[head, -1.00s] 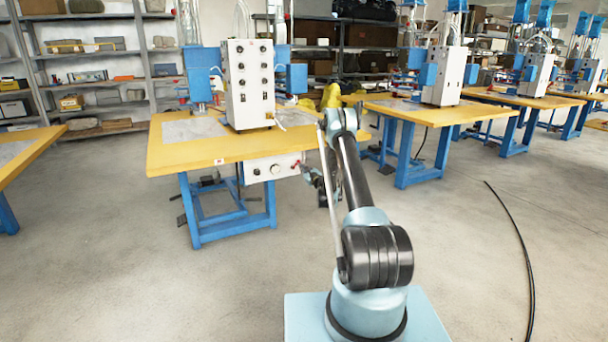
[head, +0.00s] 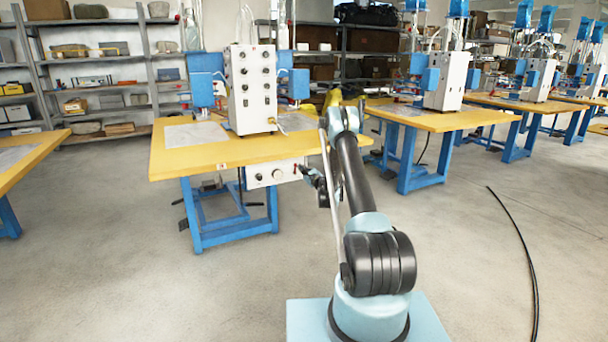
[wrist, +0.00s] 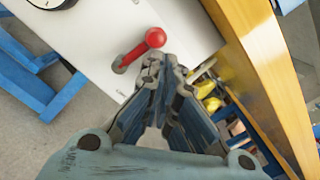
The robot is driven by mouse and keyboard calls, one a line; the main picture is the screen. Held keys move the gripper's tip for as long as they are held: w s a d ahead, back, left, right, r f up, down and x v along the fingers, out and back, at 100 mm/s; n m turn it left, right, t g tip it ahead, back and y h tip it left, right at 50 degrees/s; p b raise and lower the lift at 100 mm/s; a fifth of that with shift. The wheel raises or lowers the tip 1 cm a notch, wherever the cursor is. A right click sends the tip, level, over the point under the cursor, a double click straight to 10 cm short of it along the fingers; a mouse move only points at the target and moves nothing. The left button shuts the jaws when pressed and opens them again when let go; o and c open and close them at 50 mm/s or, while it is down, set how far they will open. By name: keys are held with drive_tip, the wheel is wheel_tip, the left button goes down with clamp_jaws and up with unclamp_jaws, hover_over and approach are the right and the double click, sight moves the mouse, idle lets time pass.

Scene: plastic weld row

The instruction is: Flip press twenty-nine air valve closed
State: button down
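The air valve's red lever (wrist: 138,50) with a round ball end is on a white panel in the wrist view. It lies tilted, its ball to the upper right.
The yellow table edge (wrist: 262,75) runs close at the right of the wrist view. Blue table legs (head: 232,215) stand below. A black cable (head: 524,250) lies on otherwise open floor at the right.

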idle(0.7)
drive_tip(key=s+d+f, duration=0.2)
drive_tip(key=s+d, duration=0.5)
drive_tip(key=s, duration=0.1)
drive_tip(key=shift+s+d+f, duration=0.2)
drive_tip(key=shift+s+f, duration=0.05)
drive_tip(key=shift+f, duration=0.05)
